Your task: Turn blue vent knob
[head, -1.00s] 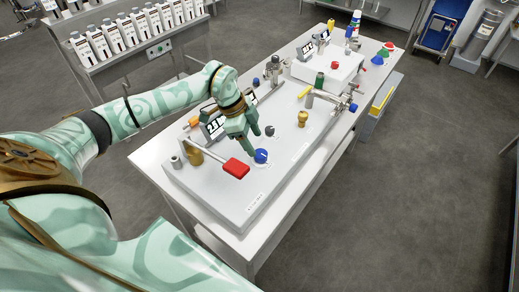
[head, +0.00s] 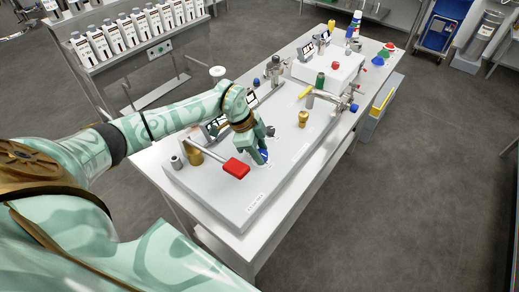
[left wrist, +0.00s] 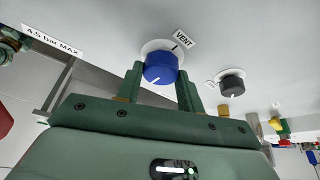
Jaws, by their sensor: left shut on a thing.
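The blue vent knob (left wrist: 160,68) sits on a white round base on the panel in the left wrist view, beside a "VENT" label (left wrist: 184,39). A white pointer line shows on its face. My left gripper (left wrist: 162,85) has one finger on each side of the knob and is shut on it. In the head view the fingers (head: 260,155) hide most of the blue knob (head: 264,160); only a little blue shows. My right gripper is not in view.
A dark grey knob (left wrist: 232,83) stands close beside the vent knob. A red-handled lever (head: 236,168) lies near the gripper at the panel's front left. A brass-coloured knob (head: 303,118) stands farther right. The panel's front strip is clear.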

